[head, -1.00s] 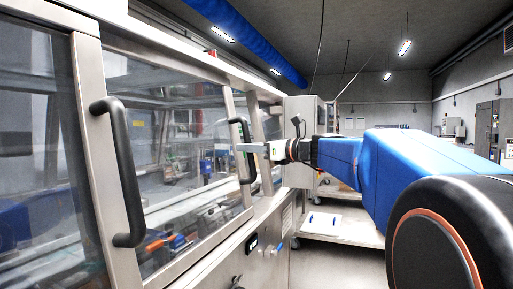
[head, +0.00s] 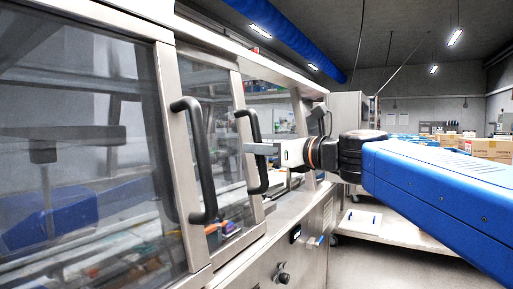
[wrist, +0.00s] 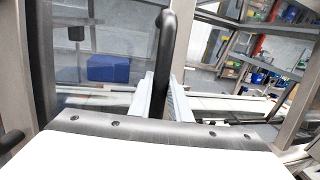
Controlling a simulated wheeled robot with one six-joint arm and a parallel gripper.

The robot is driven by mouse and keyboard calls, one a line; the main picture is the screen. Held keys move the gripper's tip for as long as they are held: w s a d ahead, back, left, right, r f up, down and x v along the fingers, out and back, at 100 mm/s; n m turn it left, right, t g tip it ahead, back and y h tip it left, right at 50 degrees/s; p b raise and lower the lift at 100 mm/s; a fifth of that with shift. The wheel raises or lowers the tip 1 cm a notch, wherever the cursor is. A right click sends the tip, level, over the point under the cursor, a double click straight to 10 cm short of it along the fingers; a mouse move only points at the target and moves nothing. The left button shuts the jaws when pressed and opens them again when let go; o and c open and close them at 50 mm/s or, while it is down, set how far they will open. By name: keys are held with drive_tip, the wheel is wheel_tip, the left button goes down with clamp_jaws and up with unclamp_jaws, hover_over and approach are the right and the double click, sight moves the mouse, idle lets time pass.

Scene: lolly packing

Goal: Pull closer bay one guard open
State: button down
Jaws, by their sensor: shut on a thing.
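The sliding guard is a clear panel in a metal frame (head: 240,115) on the machine's front, with a black upright bar handle (head: 253,165). My gripper (head: 258,148) is shut on this handle at about mid-height. In the wrist view the handle (wrist: 166,50) stands upright between the two pale fingers (wrist: 163,97). The guard's left part overlaps behind the nearer panel, whose own black handle (head: 200,165) is close by on the left. To the right of the guard the machine front shows an open gap (head: 280,125).
The nearer glazed panel (head: 80,130) fills the left side. A machine post (head: 305,125) bounds the gap on the right. A low shelf or cart (head: 385,225) stands beyond the machine. Boxes (head: 480,147) stand at the far right. The floor at lower right is clear.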

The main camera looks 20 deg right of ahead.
drive_tip(key=shift+s+a, duration=0.5)
drive_tip(key=shift+a, duration=0.15)
drive_tip(key=c, duration=1.6)
unclamp_jaws()
drive_tip(key=shift+c, duration=0.2)
